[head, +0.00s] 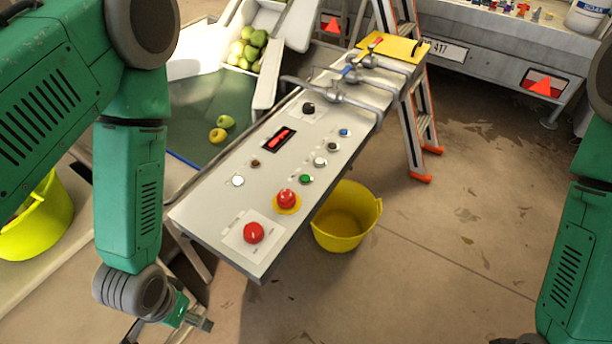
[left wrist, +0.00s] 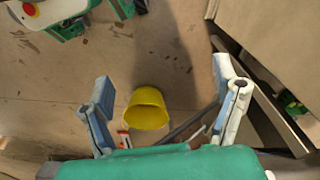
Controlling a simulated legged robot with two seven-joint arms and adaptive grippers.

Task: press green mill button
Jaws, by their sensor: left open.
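The green button (head: 306,180) is a small round cap on the sloping grey control panel (head: 217,207). It sits just above and right of the red mushroom button on a yellow disc (head: 287,199), with a whitish button (head: 320,162) beyond it. My left gripper (head: 196,322) is low at the left, in front of the panel's near end and apart from it. In the left wrist view its two fingers (left wrist: 163,85) are spread with nothing held. My right arm shows at the right edge, but its gripper is out of the picture.
A large red button (head: 253,232) is at the panel's near end. Metal pipes with valves (head: 337,92) cross its far end. A yellow bucket (head: 346,216) stands on the floor right of the panel. A stepladder (head: 424,120) stands behind.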

